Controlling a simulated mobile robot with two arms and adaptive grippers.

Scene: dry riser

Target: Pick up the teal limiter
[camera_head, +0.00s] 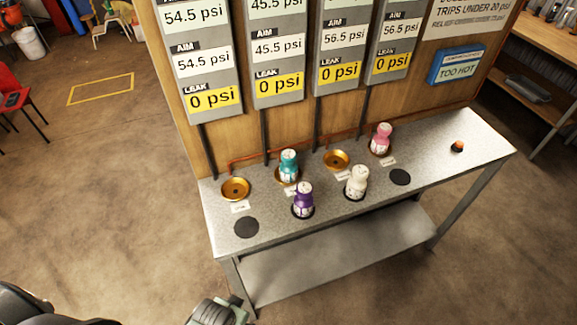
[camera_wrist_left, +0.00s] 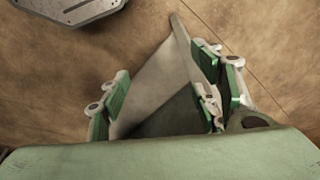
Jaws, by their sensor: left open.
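The teal limiter (camera_head: 288,165) stands upright on the second brass seat from the left, towards the back of the grey bench top. My left gripper (camera_head: 222,313) is at the bottom edge of the head view, partly cut off, below and in front of the bench, well apart from the limiter. In the left wrist view the left gripper (camera_wrist_left: 162,98) is open, its green-padded fingers spread. A pale grey wedge-shaped surface shows between and beyond them; I cannot tell what it is. The limiter is not in the wrist view. My right gripper is not in view.
A purple limiter (camera_head: 303,201) stands in front of the teal one. A cream limiter (camera_head: 357,183) and a pink limiter (camera_head: 381,138) stand to the right. Brass seats (camera_head: 235,189) and (camera_head: 336,160) are empty. A gauge board (camera_head: 170,60) rises behind; a lower shelf (camera_head: 340,262) lies below.

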